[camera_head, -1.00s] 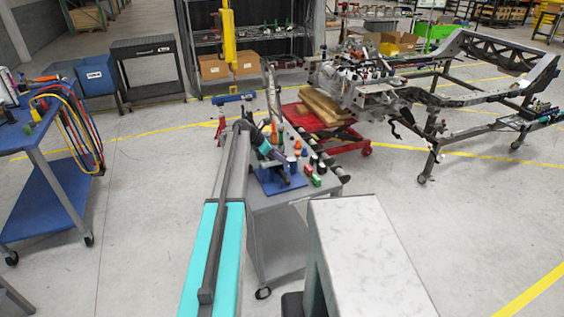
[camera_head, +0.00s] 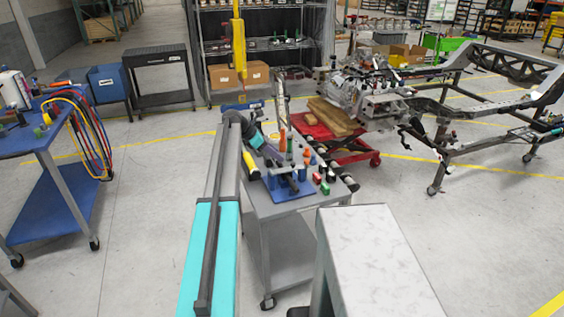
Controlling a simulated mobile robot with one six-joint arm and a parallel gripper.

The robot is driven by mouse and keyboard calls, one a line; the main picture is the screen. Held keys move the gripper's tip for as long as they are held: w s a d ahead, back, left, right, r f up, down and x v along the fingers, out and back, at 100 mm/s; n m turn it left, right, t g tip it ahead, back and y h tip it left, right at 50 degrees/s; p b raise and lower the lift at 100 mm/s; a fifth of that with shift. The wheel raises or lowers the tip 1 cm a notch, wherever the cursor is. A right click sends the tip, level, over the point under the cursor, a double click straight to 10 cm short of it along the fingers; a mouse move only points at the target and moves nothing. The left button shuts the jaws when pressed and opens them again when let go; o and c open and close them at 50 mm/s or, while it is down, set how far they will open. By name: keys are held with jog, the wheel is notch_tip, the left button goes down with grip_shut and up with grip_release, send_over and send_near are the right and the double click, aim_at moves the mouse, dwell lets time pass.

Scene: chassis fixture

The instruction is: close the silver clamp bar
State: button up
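A tall, narrow silver upright (camera_head: 281,108) stands behind the grey tool cart; I cannot tell whether it is the clamp bar. A small dark clamp-like fixture (camera_head: 283,175) sits on a blue base plate (camera_head: 294,193) on the cart top. My long arm reaches up the middle left, and its dark and teal wrist bends right and down over the cart's back left corner. My gripper (camera_head: 270,153) is small and dark against the tools, above and behind the blue plate. Its fingers are not clear, and I cannot see anything held.
The grey cart (camera_head: 265,212) carries several colored tools and small blocks. A pale-topped grey block (camera_head: 375,255) stands in front right. A red lift table (camera_head: 355,155) with wooden blocks and a chassis frame (camera_head: 480,130) stand behind right. A blue cart (camera_head: 60,185) is at left. Floor between is clear.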

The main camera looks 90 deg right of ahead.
jog(key=v, duration=0.4)
jog(key=shift+b, duration=0.35)
